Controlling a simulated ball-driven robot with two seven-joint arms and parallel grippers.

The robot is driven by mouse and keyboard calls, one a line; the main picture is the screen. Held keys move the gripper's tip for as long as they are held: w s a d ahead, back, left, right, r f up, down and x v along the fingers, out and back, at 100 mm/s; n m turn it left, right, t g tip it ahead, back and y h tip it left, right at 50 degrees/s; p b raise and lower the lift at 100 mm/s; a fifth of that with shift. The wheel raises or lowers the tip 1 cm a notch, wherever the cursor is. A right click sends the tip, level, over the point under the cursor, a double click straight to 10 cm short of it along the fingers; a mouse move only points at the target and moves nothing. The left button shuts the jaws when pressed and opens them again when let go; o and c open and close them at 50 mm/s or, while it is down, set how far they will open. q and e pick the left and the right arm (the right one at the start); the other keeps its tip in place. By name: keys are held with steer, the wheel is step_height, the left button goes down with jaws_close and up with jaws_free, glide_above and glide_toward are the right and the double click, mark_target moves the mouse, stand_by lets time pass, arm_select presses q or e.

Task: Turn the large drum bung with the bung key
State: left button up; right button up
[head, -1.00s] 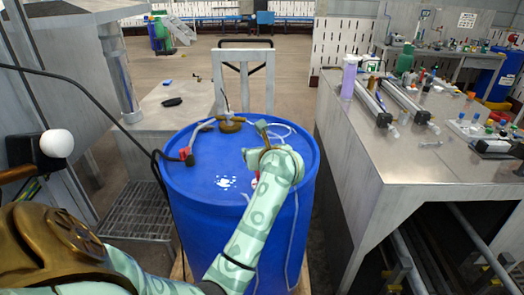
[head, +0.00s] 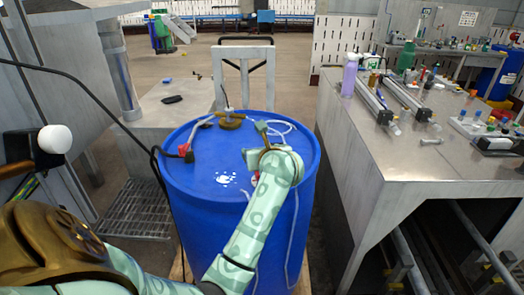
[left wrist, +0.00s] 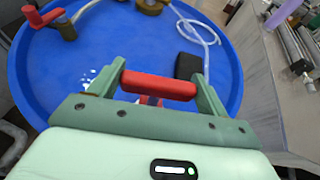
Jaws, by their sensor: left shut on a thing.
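The blue drum (head: 190,200) stands upright in the middle of the head view, and its top fills much of the left wrist view (left wrist: 60,75). My left gripper (head: 252,150) is over the right part of the drum top. In the left wrist view its fingers are shut on a red handle (left wrist: 158,86), which lies crosswise between them. More red shows just below the handle. The handle's lower part and any bung beneath it are hidden by the gripper. A dark block (left wrist: 188,66) shows beyond the right finger. My right gripper is not in view.
A brass fitting (head: 230,121) with a rod stands at the drum's far side. A red-handled fitting (head: 187,152) sits at the left rim. Clear tubing (head: 281,128) loops at the far right. Steel benches (head: 385,165) stand to the right; a black hose hangs at left.

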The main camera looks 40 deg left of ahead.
arm_select(q)
steer(key=shift+f, duration=0.35)
stand_by(0.5)
steer(key=shift+r+m+t+h, duration=0.1)
steer(key=shift+m+t+h, duration=0.9)
steer(key=shift+m+t, duration=0.15)
steer(key=shift+a+m, duration=0.1)
steer(key=shift+m, duration=0.25)
steer(key=shift+t+h, duration=0.35)
steer(key=shift+h, duration=0.05)
steer(key=shift+m, duration=0.3)
